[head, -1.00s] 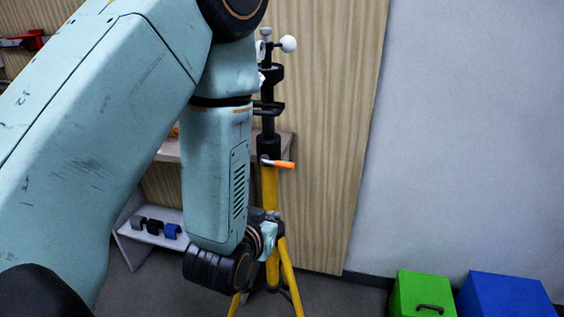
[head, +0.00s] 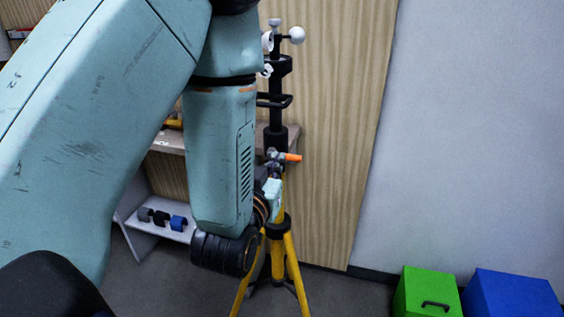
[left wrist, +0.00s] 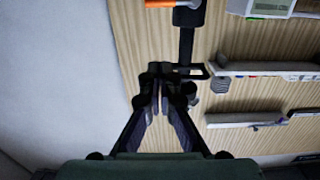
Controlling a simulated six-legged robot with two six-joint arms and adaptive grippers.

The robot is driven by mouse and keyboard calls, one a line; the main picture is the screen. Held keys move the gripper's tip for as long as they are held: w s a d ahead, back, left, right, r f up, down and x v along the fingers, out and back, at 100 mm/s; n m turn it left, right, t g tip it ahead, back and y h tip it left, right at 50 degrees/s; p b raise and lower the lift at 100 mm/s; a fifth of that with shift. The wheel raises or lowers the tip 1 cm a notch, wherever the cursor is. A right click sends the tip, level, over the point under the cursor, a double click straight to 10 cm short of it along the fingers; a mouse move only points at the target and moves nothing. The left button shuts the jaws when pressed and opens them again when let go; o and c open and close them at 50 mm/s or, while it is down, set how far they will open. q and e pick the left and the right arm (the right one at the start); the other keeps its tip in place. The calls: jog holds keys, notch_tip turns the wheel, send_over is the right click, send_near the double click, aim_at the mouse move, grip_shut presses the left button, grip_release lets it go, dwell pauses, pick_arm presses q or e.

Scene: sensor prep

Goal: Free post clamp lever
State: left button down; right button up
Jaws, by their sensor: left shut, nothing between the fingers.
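The tripod post (head: 276,100) stands upright on yellow legs (head: 290,262), partly hidden behind my left arm. Its clamp lever has an orange handle (head: 293,157) sticking out to the right. My left gripper (head: 272,164) is just below the lever, small and partly hidden by my forearm. In the left wrist view the left gripper's dark fingers (left wrist: 161,84) are shut with nothing between them. The orange handle (left wrist: 158,3) lies at the top edge, apart from the fingertips, beside the black clamp collar (left wrist: 188,14). My right gripper is not in view.
A green box (head: 428,292) and a blue box (head: 512,294) stand on the floor at the right. A low shelf (head: 145,240) with small clips is at the left behind my arm. A wood panel (head: 345,130) stands behind the post.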

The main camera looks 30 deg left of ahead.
pick_arm(q)
jog(key=shift+w+b, duration=1.05)
jog(key=shift+b, duration=0.85)
send_over(290, 157)
jog(key=v, duration=0.3)
jog(key=f, duration=0.3)
jog(key=f+b, duration=0.1)
jog(key=shift+w+d+f, duration=0.15)
jog(key=shift+w+f, duration=0.2)
jog(key=shift+s, duration=0.1)
jog(key=shift+w+f, duration=0.1)
jog(key=shift+w, duration=0.1)
